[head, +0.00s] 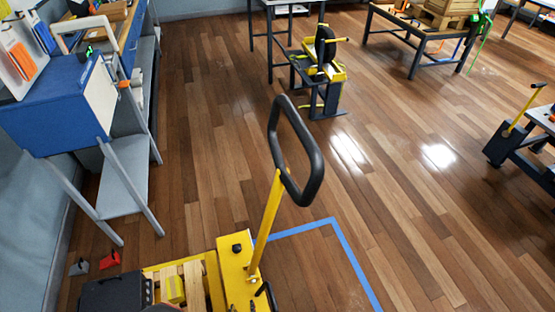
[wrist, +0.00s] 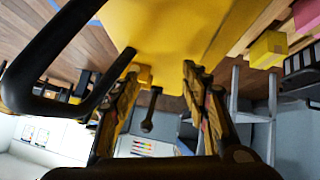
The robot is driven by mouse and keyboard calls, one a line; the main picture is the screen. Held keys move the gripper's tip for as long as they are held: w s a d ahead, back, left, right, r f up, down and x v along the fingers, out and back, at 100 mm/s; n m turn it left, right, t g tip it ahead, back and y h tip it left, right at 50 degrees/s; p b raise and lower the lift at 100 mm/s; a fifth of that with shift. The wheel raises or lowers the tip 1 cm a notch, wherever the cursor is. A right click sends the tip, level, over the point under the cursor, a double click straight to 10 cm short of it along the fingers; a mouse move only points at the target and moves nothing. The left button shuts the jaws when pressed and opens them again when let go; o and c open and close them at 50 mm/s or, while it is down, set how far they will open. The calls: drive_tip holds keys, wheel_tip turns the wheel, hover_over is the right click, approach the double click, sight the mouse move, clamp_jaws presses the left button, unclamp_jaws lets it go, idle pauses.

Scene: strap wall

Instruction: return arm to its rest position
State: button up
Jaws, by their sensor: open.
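My gripper (wrist: 160,76) shows in the wrist view, with its two patterned fingers spread apart and nothing held between them. A dark rod with a rounded end (wrist: 148,122) shows in the gap between the fingers; I cannot tell how far off it is. The yellow body of a pallet truck (wrist: 175,35) fills the top of the wrist view close to the fingertips. Its black loop handle (wrist: 40,105) is at the left. In the head view the pallet truck (head: 236,280) stands at the bottom centre with its loop handle (head: 316,165) raised. My gripper does not show there.
A blue cabinet (head: 55,115) on grey legs stands at the left wall. A black case (head: 112,295) and a wooden pallet (head: 190,285) are at the lower left. Blue tape (head: 345,245) marks the floor. The wooden floor right of the handle is mostly clear.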

drive_tip(key=s+a+g, duration=0.2)
drive_tip(key=s, duration=0.1)
drive_tip(key=s+a+g, duration=0.1)
drive_tip(key=s+g, duration=0.1)
drive_tip(key=shift+r, duration=0.15)
drive_tip(key=s+a+r+n+g+p, duration=0.1)
drive_tip(key=s+a+r+g, duration=0.15)
drive_tip(key=r+g, duration=0.75)
drive_tip(key=w+d+r+t+p, duration=0.1)
drive_tip(key=d+r, duration=0.2)
drive_tip(key=r, duration=0.8)
drive_tip(key=w+d+r+t, duration=0.2)
drive_tip(key=d+r, duration=0.1)
drive_tip(key=r, duration=0.7)
drive_tip(key=w+d+r+m+t+p, duration=0.2)
drive_tip(key=d+r+m+t, duration=0.1)
drive_tip(key=d+r, duration=1.3)
drive_tip(key=w+d+r+m+t+h+p, duration=0.1)
drive_tip(key=w+d+r+m+t+p, duration=0.1)
drive_tip(key=d+r, duration=1.3)
wheel_tip(320, 180, up, 5)
drive_tip(key=shift+w+d+r+m+t, duration=0.25)
drive_tip(key=shift+d+m+t, duration=0.15)
drive_tip(key=shift+t, duration=0.5)
drive_tip(key=shift+a, duration=0.1)
drive_tip(key=shift+c, duration=1.1)
